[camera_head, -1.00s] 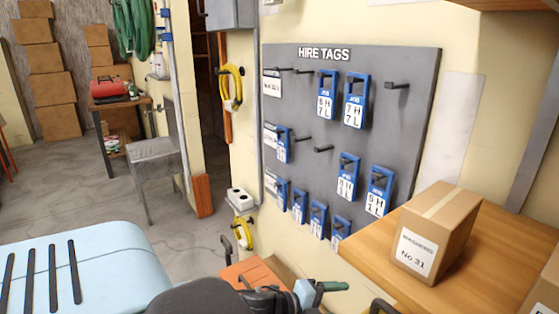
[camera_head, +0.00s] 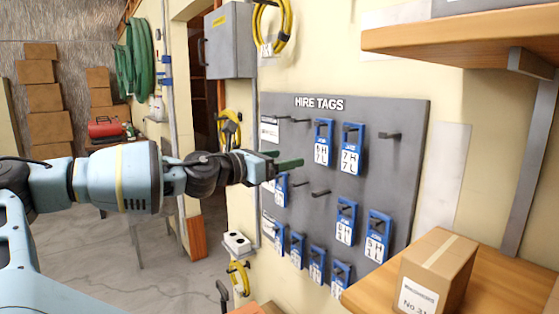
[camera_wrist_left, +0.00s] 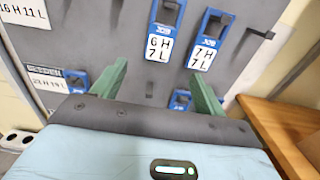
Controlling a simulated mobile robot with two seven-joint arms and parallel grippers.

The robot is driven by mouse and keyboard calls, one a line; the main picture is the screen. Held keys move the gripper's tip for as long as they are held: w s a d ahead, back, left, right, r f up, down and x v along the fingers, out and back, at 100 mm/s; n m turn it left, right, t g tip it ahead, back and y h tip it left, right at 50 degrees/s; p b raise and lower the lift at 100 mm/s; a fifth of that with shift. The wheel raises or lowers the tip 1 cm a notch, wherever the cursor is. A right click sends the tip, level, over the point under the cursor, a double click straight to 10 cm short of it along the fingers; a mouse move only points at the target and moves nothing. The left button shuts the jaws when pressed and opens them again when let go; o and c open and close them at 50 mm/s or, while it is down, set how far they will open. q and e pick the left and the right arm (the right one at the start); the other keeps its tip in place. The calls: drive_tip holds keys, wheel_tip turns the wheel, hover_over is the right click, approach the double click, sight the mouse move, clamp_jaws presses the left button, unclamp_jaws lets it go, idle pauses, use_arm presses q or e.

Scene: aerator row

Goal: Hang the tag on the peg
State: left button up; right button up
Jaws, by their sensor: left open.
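Several blue tags with white labels hang on pegs of the grey HIRE TAGS board (camera_head: 365,205). The top row has a 6H 7L tag (camera_head: 324,143) and a 7H 7L tag (camera_head: 352,150); both show in the wrist view (camera_wrist_left: 160,46) (camera_wrist_left: 203,55). Which tag the task means, I cannot tell. Bare pegs show at the top right (camera_head: 390,136) and mid-board (camera_head: 320,193). My left gripper (camera_head: 288,160) is open before the board's left part, with no tag visible between its green fingers (camera_wrist_left: 158,72). It partly hides a middle-row tag (camera_head: 281,190). My right gripper is out of view.
A wooden bench (camera_head: 510,285) with a cardboard box (camera_head: 437,270) stands at the lower right. A wooden shelf (camera_head: 470,45) juts out above it. A grey wall cabinet (camera_head: 230,42) and yellow hose coils (camera_head: 272,25) are left of and above the board.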

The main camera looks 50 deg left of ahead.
use_arm(q)
drive_tip(key=shift+w, duration=0.1)
drive_tip(key=b, duration=0.3)
approach(321, 152)
drive_tip(key=w, duration=0.4)
drive_tip(key=w+b, duration=0.2)
drive_tip(key=shift+w+d+f+b, duration=0.15)
drive_tip(key=shift+d+f+b, duration=0.15)
drive_tip(key=shift+b, duration=0.1)
drive_tip(key=shift+w+b, duration=1.2)
drive_tip(key=shift+w+d+r+b, duration=0.2)
drive_tip(key=shift+w+r+b, duration=0.1)
drive_tip(key=shift+w+b, duration=0.25)
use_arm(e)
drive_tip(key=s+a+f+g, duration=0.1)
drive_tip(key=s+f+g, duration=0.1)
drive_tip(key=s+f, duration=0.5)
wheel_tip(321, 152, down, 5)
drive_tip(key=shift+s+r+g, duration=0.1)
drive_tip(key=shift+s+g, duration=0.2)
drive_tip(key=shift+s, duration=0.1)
use_arm(q)
drive_tip(key=shift+r, duration=0.1)
drive_tip(key=c, duration=0.9)
